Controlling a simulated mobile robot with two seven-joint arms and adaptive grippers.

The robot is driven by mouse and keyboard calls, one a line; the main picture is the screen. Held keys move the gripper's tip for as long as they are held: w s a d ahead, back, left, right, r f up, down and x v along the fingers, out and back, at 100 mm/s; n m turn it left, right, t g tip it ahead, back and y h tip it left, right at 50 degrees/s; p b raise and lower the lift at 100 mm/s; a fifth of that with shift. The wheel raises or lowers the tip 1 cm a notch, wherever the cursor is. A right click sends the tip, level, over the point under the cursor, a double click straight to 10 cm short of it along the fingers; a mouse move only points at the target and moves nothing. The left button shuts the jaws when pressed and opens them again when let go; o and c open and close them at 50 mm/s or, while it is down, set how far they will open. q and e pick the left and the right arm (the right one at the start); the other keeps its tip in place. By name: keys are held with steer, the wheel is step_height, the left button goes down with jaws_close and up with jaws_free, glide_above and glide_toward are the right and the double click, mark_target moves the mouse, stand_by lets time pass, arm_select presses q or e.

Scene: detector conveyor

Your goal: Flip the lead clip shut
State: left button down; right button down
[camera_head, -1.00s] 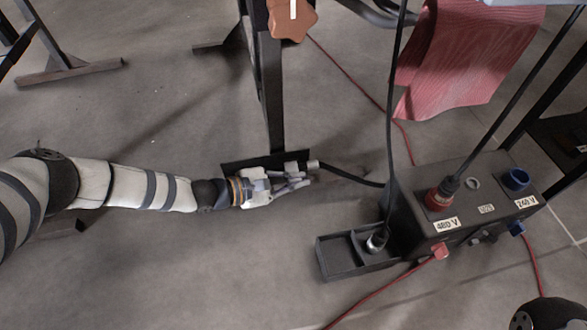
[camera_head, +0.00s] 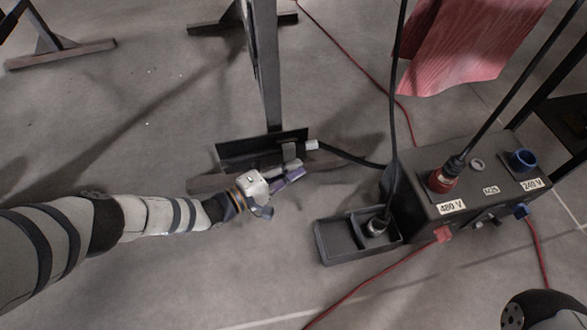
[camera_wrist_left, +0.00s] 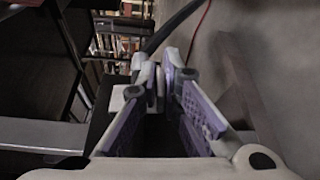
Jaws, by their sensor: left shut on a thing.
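The lead clip (camera_head: 289,149) is a small grey piece at the dark plate on the stand's foot. The black lead (camera_head: 350,158) runs left from the power box to a pale end (camera_head: 311,145) beside the clip. My left gripper (camera_head: 296,167) is at the clip's near side, just in front of the plate, pointing right. In the left wrist view its purple-padded fingers (camera_wrist_left: 166,84) meet at the tips, shut on a small part that they mostly hide; it appears to be the clip. The pale lead end (camera_wrist_left: 139,62) shows just beyond the tips. My right gripper is out of view.
A dark plate (camera_head: 235,152) and stand post (camera_head: 266,80) rise behind the gripper. A power box (camera_head: 470,200) with a black tray (camera_head: 332,240) stands to the right. Red cables cross the floor. The floor in front of the arm is clear.

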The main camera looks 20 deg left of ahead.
arm_select(q)
steer(key=shift+w+a+f+m+t+b, duration=0.2)
steer(key=shift+w+f+m+t+b, duration=0.15)
steer(key=shift+m+b, duration=0.35)
steer(key=c, duration=1.8)
jaws_free()
steer(key=shift+o, duration=0.2)
steer(key=v, duration=1.2)
